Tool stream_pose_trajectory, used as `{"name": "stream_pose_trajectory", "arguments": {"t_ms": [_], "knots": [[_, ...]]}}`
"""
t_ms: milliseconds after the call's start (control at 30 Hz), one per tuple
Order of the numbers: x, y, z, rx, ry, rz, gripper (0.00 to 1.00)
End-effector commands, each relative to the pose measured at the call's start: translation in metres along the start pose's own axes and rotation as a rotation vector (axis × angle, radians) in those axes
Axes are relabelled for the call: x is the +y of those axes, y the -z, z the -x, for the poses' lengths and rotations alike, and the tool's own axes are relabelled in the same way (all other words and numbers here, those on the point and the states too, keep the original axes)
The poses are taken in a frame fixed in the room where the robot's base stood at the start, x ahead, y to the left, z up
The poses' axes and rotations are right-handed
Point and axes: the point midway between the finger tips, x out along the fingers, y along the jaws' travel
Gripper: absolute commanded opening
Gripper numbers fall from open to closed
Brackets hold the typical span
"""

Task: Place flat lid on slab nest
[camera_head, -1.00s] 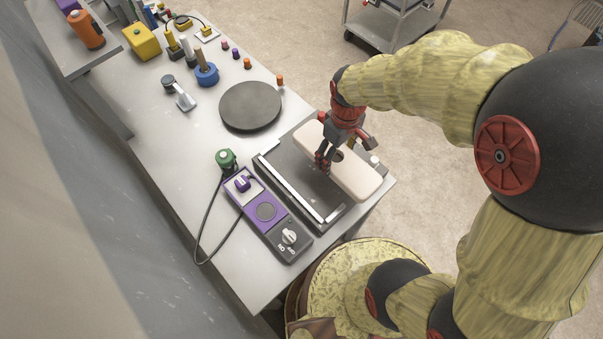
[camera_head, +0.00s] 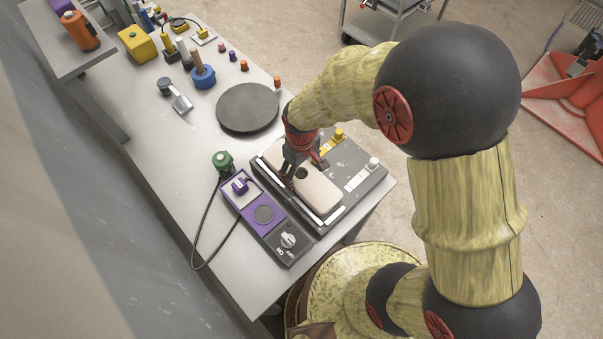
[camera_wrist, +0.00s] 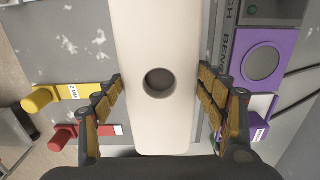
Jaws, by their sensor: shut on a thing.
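The flat lid is a long pale beige block with rounded corners and a round dark hole (camera_head: 319,193). It also fills the middle of the wrist view (camera_wrist: 160,125). My gripper (camera_head: 297,177) is shut on the lid, with a finger at each long side near the hole, as the wrist view shows (camera_wrist: 162,84). The lid is over the left part of a grey box, at the pale-edged slab nest (camera_head: 329,219). It lies nearly along the nest and covers most of it. I cannot tell whether the lid touches the bottom of the nest.
A purple and grey control box (camera_head: 263,214) with a knob stands just left of the nest. A yellow knob (camera_head: 338,135) and a white knob (camera_head: 373,163) stick up on the box's right side. A dark round disc (camera_head: 248,108) lies behind. The table's right edge is close.

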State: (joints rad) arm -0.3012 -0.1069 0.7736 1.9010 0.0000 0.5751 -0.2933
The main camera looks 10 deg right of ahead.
Motion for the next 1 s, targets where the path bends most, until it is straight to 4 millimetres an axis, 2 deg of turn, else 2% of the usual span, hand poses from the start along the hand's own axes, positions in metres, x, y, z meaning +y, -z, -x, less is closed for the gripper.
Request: {"name": "stream_pose_trajectory", "arguments": {"t_ms": [100,467,500,800,1000], "knots": [[0.0006,0.0014,-0.0105,0.003,-0.001,0.000,0.13],[0.0007,0.0013,-0.0131,0.003,-0.001,0.000,0.13],[0.0004,0.0003,-0.0139,0.001,0.000,0.000,0.73],[0.0004,0.0003,-0.0134,0.001,0.000,0.000,0.90],[0.0005,0.0003,-0.0134,0.001,0.000,0.000,0.90]]}}
